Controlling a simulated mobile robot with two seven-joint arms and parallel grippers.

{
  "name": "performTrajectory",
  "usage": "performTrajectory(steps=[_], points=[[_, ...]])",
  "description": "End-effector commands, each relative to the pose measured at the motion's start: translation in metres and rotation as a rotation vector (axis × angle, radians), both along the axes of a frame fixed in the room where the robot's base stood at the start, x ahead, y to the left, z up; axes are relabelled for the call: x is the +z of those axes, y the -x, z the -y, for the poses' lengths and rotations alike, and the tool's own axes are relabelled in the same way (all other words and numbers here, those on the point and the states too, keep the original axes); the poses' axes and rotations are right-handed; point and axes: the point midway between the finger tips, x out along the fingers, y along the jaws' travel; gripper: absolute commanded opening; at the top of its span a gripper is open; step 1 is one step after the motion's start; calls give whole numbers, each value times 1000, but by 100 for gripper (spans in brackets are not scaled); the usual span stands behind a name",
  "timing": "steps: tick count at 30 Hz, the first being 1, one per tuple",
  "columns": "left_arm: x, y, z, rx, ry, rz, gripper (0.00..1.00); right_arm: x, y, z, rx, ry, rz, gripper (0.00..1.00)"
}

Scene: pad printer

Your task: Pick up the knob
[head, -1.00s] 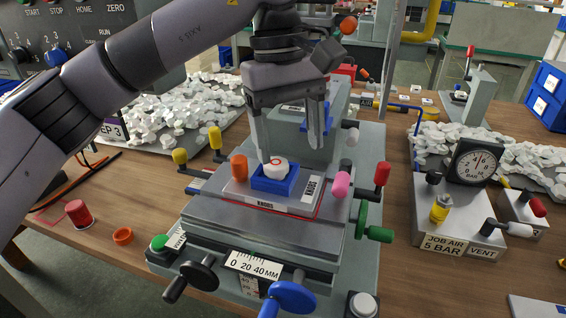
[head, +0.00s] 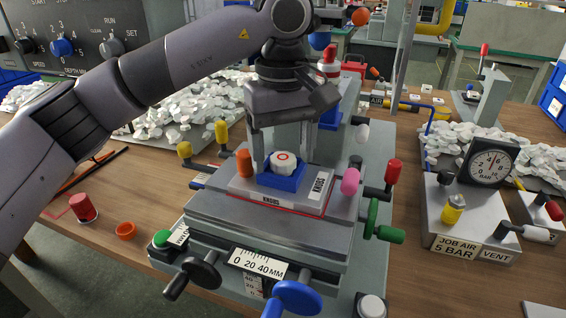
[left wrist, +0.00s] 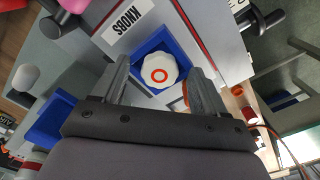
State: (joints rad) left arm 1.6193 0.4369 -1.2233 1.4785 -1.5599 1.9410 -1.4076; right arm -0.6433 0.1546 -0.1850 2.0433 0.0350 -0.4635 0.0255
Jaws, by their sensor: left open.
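The knob (head: 283,162) is white with a scalloped edge and a red ring printed on top. It sits in a blue square holder (head: 283,181) on the grey plate labelled KNOBS. The left wrist view shows the knob (left wrist: 159,74) from above, in its blue holder (left wrist: 139,64). My left gripper (head: 282,158) is open and points down over the holder. In the left wrist view its two fingers (left wrist: 162,76) stand apart, one towards each side of the knob, with the knob between and beyond them. My right gripper is not in view.
An orange post (head: 244,163) stands close left of the holder and a pink knob (head: 350,181) close right. Coloured levers, dark and blue handwheels (head: 297,297) surround the slide. Piles of white parts (head: 185,115) lie on both sides. A gauge box (head: 470,215) stands at right.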

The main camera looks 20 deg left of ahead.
Motion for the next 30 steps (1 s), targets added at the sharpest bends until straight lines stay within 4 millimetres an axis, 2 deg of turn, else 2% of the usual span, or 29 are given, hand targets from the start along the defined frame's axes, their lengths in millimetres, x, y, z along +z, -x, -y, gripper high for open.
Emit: performTrajectory(steps=[1,2,6,7,8,9,17,22,26,30], points=[[0,0,0,0,0,0,73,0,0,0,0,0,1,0],[0,0,0,0,0,0,66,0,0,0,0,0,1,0],[0,0,0,0,0,0,21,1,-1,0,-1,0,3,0],[0,0,0,0,0,0,13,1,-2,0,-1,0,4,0],[0,0,0,0,0,0,13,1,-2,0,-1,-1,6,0],[0,0,0,-1,0,0,9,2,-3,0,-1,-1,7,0],[2,0,0,-1,0,0,9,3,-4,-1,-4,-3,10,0],[14,0,1,-1,0,1,9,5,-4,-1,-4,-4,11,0],[36,0,1,-1,1,3,9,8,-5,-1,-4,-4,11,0],[74,0,1,1,0,5,9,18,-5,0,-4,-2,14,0]])
